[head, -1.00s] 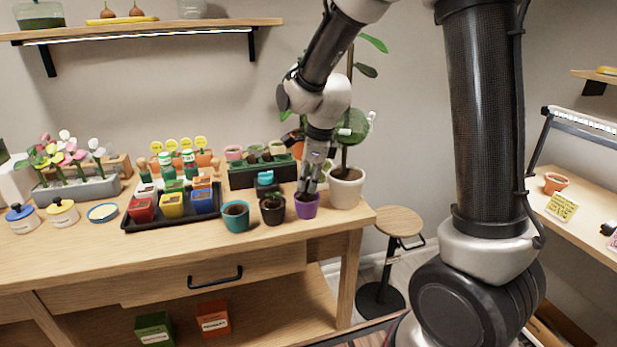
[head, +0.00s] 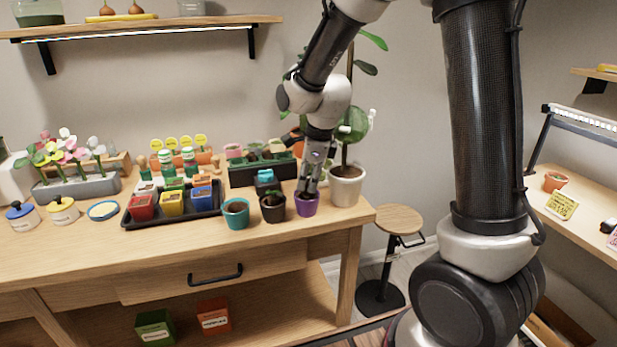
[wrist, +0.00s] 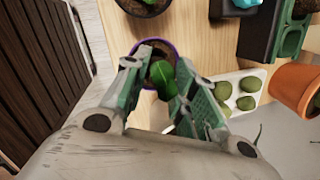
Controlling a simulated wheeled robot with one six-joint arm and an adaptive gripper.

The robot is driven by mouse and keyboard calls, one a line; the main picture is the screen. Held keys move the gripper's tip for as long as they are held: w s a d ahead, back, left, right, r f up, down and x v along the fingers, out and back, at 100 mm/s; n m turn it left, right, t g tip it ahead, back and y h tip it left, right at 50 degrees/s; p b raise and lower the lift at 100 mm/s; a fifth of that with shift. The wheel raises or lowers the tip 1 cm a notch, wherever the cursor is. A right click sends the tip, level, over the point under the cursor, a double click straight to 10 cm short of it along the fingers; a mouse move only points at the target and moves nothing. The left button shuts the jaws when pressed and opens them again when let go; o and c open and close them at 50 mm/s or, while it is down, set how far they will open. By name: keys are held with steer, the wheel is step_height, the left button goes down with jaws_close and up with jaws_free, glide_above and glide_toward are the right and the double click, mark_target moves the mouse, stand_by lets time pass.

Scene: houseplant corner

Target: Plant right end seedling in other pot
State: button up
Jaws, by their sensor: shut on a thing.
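The purple pot (head: 306,208) stands at the right end of a row of three small pots near the bench's front edge. My gripper (head: 309,190) points down into its mouth. In the wrist view my gripper (wrist: 160,72) is shut on a green-leaved seedling (wrist: 162,76), with the purple rim (wrist: 160,41) around the fingertips. The stem and roots are hidden, so I cannot tell whether they are in soil. To the left stand a black pot (head: 272,210) with a small plant and a teal pot (head: 237,217) showing dark soil and no visible plant.
A white pot (head: 345,190) with a tall plant stands close right of my gripper. Behind are a dark green planter (head: 240,176) and a small turquoise-topped item (head: 266,177). A black tray (head: 150,222) of coloured pots lies left. Bare bench lies in front.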

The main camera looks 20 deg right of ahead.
mark_target(309, 181)
steer(key=shift+f, duration=0.75)
steer(key=o, duration=0.8)
steer(key=o, duration=0.4)
steer(key=shift+r, duration=3.5)
